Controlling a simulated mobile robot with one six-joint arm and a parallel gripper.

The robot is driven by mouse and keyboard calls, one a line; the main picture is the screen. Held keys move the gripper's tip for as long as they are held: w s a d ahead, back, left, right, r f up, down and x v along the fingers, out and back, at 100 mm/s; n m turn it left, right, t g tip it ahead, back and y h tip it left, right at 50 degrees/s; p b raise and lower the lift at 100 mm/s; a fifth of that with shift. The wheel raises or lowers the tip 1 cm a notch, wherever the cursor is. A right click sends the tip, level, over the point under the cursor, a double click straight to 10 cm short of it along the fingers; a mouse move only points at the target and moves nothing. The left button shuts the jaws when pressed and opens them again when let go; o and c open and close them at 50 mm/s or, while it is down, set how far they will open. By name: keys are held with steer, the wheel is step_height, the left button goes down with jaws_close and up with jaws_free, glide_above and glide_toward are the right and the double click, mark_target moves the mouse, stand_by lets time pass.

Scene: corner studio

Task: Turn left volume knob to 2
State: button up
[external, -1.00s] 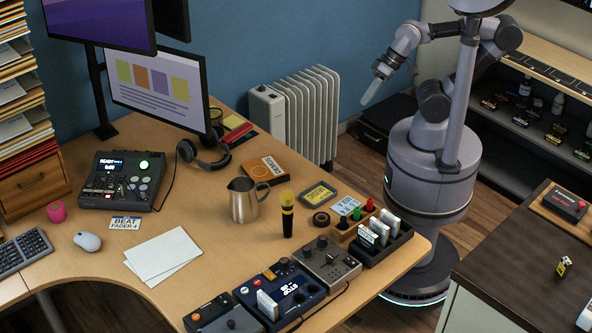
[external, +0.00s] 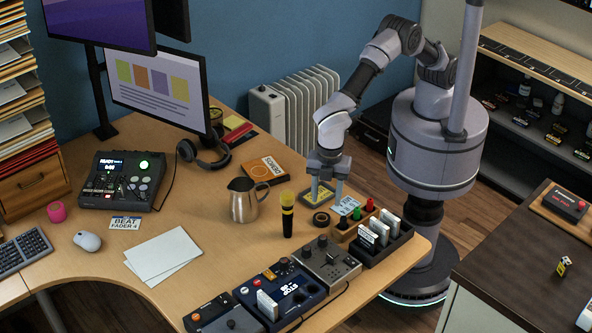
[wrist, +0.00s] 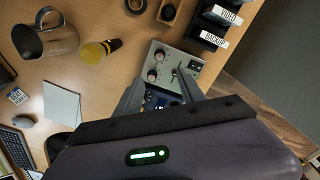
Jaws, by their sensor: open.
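A grey control box (external: 329,262) with dark round knobs stands near the desk's front edge. In the wrist view the grey box (wrist: 168,68) shows two round knobs, an upper knob (wrist: 159,55) and a lower knob (wrist: 151,76), and a lever beside them. I cannot read their labels or settings, nor tell which knob is the left volume one. My gripper (external: 328,194) points down, open and empty, above the desk behind the grey box and apart from it. In the wrist view my gripper's fingers (wrist: 160,93) are spread, partly hiding the box's near side.
A dark blue box (external: 282,290) adjoins the grey box on the left. A black rack of white cards (external: 385,245) and a wooden holder with coloured pegs (external: 345,234) stand to the right. A yellow-topped microphone (external: 287,215) and steel jug (external: 243,203) stand upright nearby.

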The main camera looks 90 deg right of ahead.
mark_target(323, 237)
steer(key=f+b, duration=0.2)
steer(key=f, duration=0.6)
steer(key=f+b, duration=0.3)
steer(key=f, duration=0.5)
steer(key=shift+w+d, duration=0.1)
steer(key=shift+w, duration=0.1)
steer(key=shift+r, duration=0.1)
jaws_close()
